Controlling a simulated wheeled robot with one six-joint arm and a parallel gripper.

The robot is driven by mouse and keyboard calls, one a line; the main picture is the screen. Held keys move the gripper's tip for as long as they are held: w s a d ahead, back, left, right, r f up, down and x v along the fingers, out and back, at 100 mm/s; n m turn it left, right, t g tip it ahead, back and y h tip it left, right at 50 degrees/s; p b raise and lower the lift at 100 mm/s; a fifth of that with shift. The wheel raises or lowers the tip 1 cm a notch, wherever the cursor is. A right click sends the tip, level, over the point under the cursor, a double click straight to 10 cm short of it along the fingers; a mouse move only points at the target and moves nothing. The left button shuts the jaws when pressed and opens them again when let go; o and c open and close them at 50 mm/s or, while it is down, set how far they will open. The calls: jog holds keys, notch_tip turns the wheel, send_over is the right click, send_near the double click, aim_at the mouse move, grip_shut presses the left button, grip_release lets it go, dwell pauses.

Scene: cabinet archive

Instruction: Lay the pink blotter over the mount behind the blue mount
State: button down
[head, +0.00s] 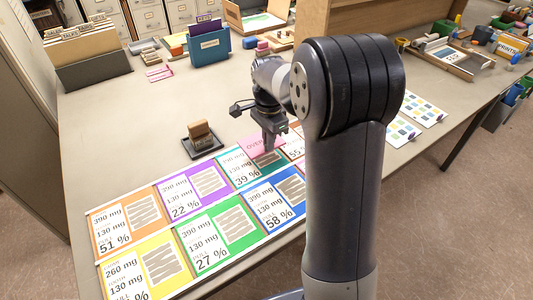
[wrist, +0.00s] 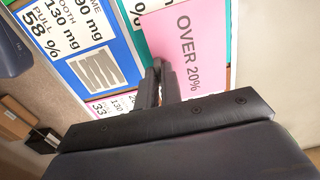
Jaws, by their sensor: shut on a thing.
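My gripper (head: 269,147) is shut on the edge of the pink blotter (head: 256,143), which reads "OVER 20%" in the wrist view (wrist: 192,40). The blotter is over part of the teal mount (head: 224,157), the one behind the blue mount (head: 248,197). Teal edges show on both sides of the blotter in the wrist view (wrist: 135,36). I cannot tell whether the blotter touches the mount. The blue mount also shows in the wrist view (wrist: 112,91), uncovered. My fingers (wrist: 161,80) hide part of the blotter, and my arm hides the right end of the mounts.
Purple (head: 168,198), orange (head: 95,225), green (head: 187,230) and yellow (head: 112,268) mounts lie to the left. A dark tray with a brown block (head: 201,137) stands behind them. A blue file holder (head: 205,50) stands farther back.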

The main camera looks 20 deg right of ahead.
jog(key=shift+f, duration=2.45)
jog(key=shift+f, duration=0.1)
jog(key=c, duration=1.6)
grip_release()
notch_tip(320, 180, up, 12)
jog(key=shift+r, duration=0.15)
